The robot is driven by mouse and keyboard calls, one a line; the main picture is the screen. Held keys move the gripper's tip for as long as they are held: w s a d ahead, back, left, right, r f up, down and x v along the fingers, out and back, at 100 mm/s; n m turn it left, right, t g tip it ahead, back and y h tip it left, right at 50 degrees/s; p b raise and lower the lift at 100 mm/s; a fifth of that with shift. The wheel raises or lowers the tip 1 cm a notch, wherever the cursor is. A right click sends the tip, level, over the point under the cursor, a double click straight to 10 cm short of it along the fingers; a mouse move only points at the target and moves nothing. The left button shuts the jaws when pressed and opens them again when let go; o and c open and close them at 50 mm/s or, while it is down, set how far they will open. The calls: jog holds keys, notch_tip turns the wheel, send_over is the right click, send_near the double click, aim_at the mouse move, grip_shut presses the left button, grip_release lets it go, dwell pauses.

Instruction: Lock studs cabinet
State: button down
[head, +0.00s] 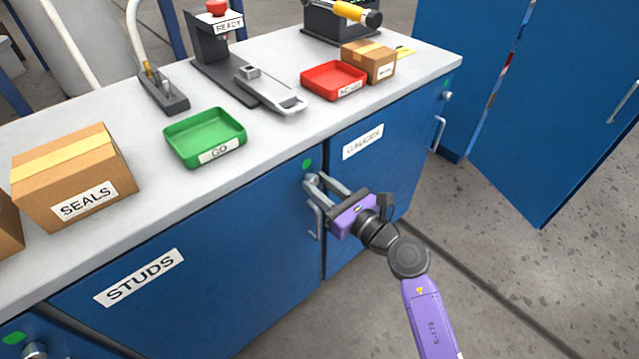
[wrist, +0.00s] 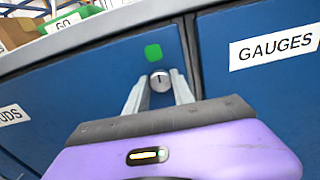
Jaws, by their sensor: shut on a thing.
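The STUDS cabinet door (head: 215,265) is blue and looks closed, with a white STUDS label (head: 139,277). A round silver lock knob (wrist: 160,79) with a dark slot sits at its upper right corner, under a green mark (wrist: 153,52). My gripper (head: 314,181) is at this knob, its two fingers on either side of it and shut on it. In the head view the fingers mostly hide the knob. The door's bar handle (head: 316,220) hangs just below the fingers.
The GAUGES door (head: 380,165) is to the right, with its own knob (head: 447,96) and handle (head: 438,134). The grey worktop (head: 275,130) above holds a green GO tray (head: 205,135), a red tray (head: 333,80) and a SEALS box (head: 73,175). Floor is clear at right.

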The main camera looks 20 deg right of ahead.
jog(key=m+p, duration=0.1)
jog(key=p, duration=0.1)
jog(key=m+p, duration=0.2)
jog(key=shift+r, duration=0.25)
jog(key=m+p, duration=0.5)
jog(key=m, duration=0.1)
jog(key=shift+d+f, duration=0.1)
jog(key=shift+d, duration=0.05)
jog(key=m+p, duration=0.3)
jog(key=m, duration=0.2)
jog(key=shift+f+p, duration=0.1)
jog(key=shift+p, duration=0.3)
jog(key=shift+f+m+p, duration=0.15)
jog(key=shift+m+p, duration=0.75)
jog(key=shift+m, duration=0.8)
jog(key=shift+f, duration=0.1)
jog(key=c, duration=1.1)
grip_release()
